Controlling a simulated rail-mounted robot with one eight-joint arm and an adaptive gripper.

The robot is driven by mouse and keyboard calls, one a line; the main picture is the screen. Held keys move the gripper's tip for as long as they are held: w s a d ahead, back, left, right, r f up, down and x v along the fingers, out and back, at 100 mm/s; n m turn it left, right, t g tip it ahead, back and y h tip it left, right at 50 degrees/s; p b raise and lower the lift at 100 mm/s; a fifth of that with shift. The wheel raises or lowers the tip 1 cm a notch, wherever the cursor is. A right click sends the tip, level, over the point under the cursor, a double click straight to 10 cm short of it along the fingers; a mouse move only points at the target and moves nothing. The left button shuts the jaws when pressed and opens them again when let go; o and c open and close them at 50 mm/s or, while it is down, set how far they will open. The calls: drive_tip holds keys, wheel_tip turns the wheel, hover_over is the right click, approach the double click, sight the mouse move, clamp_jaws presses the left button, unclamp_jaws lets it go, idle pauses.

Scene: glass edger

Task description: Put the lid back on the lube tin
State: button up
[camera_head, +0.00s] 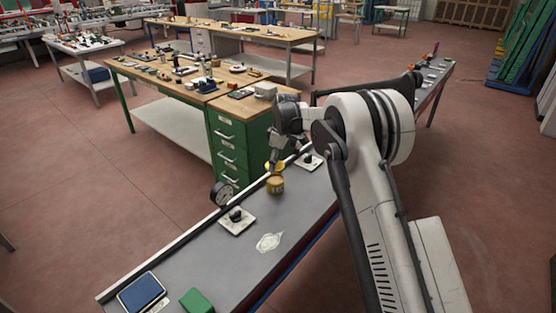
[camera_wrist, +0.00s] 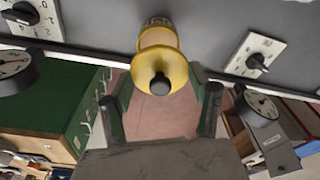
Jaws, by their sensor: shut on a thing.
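The lube tin (camera_head: 275,186) is a small yellow-tan can with dark lettering. It stands on the grey bench top (camera_head: 205,262) near its far edge. The lid hides the tin's opening, and I cannot tell whether lid and tin touch.
A white plate with a black rotary switch (camera_head: 237,221) and a round gauge (camera_head: 221,193) are left of the tin. Another switch plate (camera_head: 308,161) is close on the right. A blue pad (camera_head: 141,291) and a green block (camera_head: 196,301) lie at the near end.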

drive_tip(key=shift+f, duration=1.7)
drive_tip(key=shift+f+b, duration=1.1)
drive_tip(key=shift+b, duration=0.7)
drive_tip(key=shift+f+b, duration=0.15)
drive_tip(key=shift+b, duration=0.55)
idle(0.5)
idle(0.5)
drive_tip(key=o, duration=1.5)
